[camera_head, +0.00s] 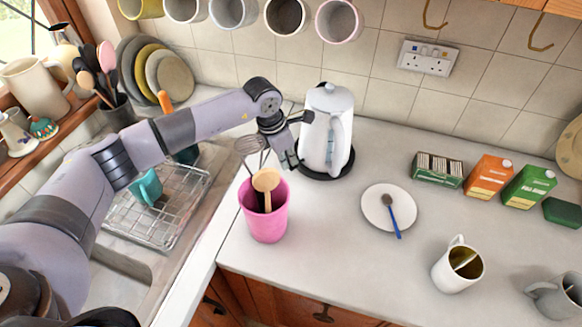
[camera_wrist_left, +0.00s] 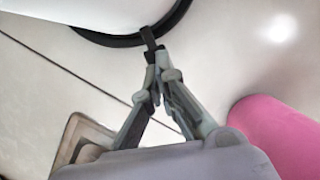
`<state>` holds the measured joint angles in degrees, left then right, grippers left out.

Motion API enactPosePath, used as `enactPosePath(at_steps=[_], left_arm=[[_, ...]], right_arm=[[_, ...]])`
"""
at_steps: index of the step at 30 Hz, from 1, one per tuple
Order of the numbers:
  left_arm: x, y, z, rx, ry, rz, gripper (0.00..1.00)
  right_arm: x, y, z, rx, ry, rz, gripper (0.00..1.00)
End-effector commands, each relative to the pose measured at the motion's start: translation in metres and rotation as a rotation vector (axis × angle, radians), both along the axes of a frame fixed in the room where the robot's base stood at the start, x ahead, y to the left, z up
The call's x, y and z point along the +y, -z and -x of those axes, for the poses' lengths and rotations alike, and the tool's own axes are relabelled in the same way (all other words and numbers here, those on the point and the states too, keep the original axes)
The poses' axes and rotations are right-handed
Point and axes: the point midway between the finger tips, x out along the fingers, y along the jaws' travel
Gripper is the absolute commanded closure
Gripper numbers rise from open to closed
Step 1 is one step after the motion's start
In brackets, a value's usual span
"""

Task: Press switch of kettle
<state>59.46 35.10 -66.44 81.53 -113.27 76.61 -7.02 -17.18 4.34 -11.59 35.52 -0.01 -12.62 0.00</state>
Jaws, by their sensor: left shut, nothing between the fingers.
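The white kettle (camera_head: 318,143) stands upright on its round black base (camera_head: 338,174) against the tiled wall. My left gripper (camera_head: 291,162) is at the kettle's lower left side, pointing down, with its fingers shut and empty. In the left wrist view, the shut fingertips (camera_wrist_left: 155,72) are right beside a small dark tab (camera_wrist_left: 149,40) that sticks out from the kettle's foot and looks like its switch. I cannot tell whether they touch. In the head view the tab is hidden by the gripper. My right gripper is not in view.
A pink utensil pot (camera_head: 265,222) with a whisk and wooden spoon stands just in front of my left gripper. A plate (camera_head: 375,212) with a blue spoon lies to the right. The dish rack (camera_head: 178,215) is under my left arm. Mugs (camera_head: 340,20) hang above.

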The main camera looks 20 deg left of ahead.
Motion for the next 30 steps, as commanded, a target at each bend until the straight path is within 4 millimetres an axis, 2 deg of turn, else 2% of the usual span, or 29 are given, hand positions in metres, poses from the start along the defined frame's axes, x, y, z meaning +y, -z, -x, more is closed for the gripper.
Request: enactPosePath(at_steps=[8, 14, 15, 20, 30], left_arm=[[0.0, 0.003, 0.0, 0.0, 0.0, 0.0, 1.0], [0.0, 0.026, 0.0, 0.0, 0.0, 0.0, 1.0], [0.0, 0.02, 0.0, -0.001, 0.0, 0.001, 1.0], [0.001, 0.018, 0.001, 0.0, 0.0, 0.0, 1.0], [0.023, 0.008, 0.021, 0.001, 0.0, 0.001, 1.0]], right_arm=[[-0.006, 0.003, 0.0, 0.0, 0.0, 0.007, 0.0], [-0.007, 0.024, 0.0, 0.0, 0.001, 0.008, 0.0], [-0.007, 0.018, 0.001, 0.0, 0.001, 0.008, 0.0], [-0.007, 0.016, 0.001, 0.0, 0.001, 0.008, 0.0], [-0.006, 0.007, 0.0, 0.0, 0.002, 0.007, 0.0]])
